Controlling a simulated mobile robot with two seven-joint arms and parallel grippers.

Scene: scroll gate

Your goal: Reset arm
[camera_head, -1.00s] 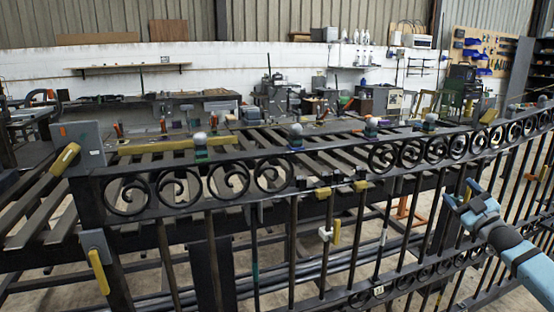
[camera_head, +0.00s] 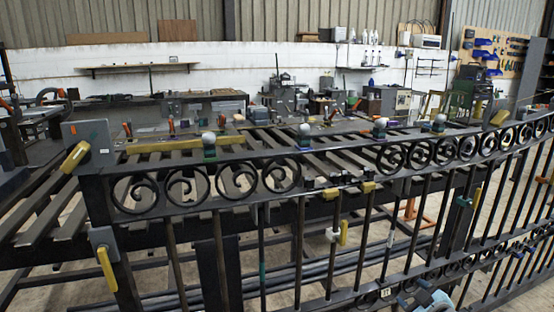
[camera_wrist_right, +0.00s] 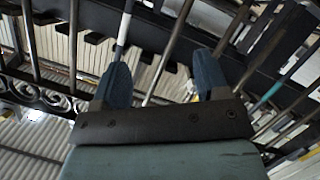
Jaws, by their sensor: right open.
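My right gripper (camera_head: 424,297) is at the bottom right edge of the head view, low in front of the black scroll gate (camera_head: 330,183). In the right wrist view its two blue fingers (camera_wrist_right: 163,88) stand apart with nothing held between them. Dark gate bars (camera_wrist_right: 170,45) pass behind and beyond the fingers; I cannot tell whether any touch. The gate has a row of scrolls along its top, with a gap in the middle of the row. My left gripper is in neither view.
A slatted workbench (camera_head: 60,212) lies behind the gate, with round-knobbed clamps (camera_head: 209,142) along the gate's top. Yellow-handled clamps (camera_head: 106,268) hold the gate's left post. Shelves and tools line the white back wall (camera_head: 200,68). Floor shows below the gate.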

